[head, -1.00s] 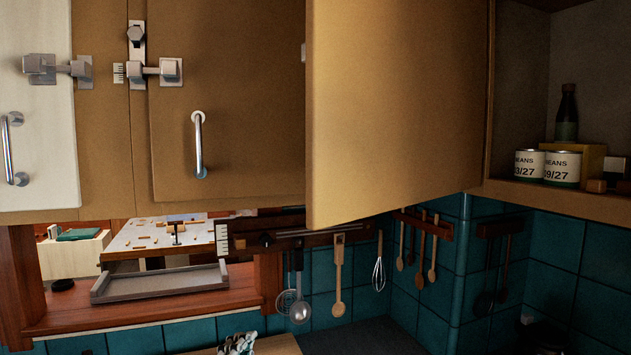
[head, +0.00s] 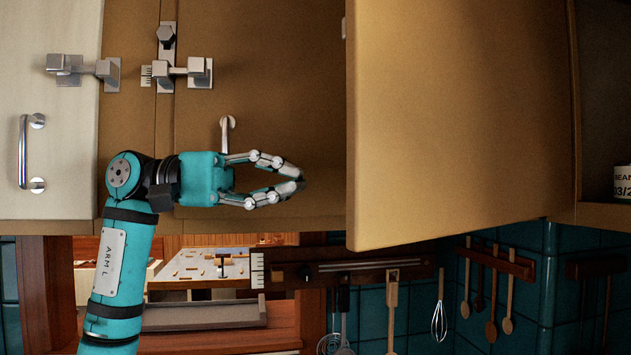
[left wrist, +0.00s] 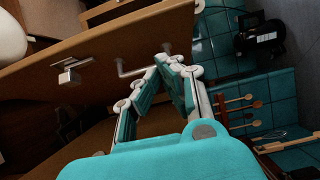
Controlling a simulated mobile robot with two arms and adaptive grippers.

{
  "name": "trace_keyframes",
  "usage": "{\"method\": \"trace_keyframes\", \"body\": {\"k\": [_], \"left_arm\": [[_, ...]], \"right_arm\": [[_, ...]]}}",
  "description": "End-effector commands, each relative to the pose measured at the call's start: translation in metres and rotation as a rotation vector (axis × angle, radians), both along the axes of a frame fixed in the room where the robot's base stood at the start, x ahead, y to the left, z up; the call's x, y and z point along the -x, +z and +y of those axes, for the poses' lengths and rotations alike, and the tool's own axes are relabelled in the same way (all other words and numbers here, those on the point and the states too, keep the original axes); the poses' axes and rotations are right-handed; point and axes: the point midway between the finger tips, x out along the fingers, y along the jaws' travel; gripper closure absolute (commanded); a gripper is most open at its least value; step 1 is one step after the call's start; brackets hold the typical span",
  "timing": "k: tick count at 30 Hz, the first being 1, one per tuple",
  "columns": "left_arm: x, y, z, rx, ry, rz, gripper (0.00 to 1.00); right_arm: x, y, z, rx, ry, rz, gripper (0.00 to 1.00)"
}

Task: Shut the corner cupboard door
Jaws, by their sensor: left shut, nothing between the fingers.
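The corner cupboard door (head: 455,110) is a plain tan panel standing open on the right of the head view. Part of the shelf interior (head: 605,100) shows to its right, with a can (head: 623,182). My left gripper (head: 301,182) is shut and empty, in front of the closed brown cupboard door (head: 265,70). Its fingertips point right, and in the picture they lie a little left of the open door's left edge. The gripper also shows in the left wrist view (left wrist: 168,58), its fingertips together near a bar handle (left wrist: 130,70). My right gripper is not in view.
Metal latches (head: 190,72) and a bar handle (head: 227,130) stick out from the closed doors. A white door (head: 60,130) is at the far left. Utensils hang on a rail (head: 380,268) below the cupboards. A wooden window opening (head: 190,270) lies below left.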

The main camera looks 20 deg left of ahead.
Motion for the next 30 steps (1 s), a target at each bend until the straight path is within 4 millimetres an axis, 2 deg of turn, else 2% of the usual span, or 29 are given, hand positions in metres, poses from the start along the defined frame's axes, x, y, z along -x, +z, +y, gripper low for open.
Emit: {"method": "trace_keyframes", "body": {"k": [6,13,18,30], "left_arm": [[-0.006,0.003,-0.042,0.000,-0.006,0.002,1.00],[-0.012,0.002,-0.075,0.003,-0.005,0.005,1.00],[-0.013,0.001,-0.085,0.005,-0.004,0.005,1.00],[-0.013,0.000,-0.088,0.005,-0.003,0.004,1.00]], "right_arm": [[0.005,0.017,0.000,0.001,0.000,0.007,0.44],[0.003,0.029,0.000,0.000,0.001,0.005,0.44],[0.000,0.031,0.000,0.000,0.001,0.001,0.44],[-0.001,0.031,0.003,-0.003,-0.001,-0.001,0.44]]}}
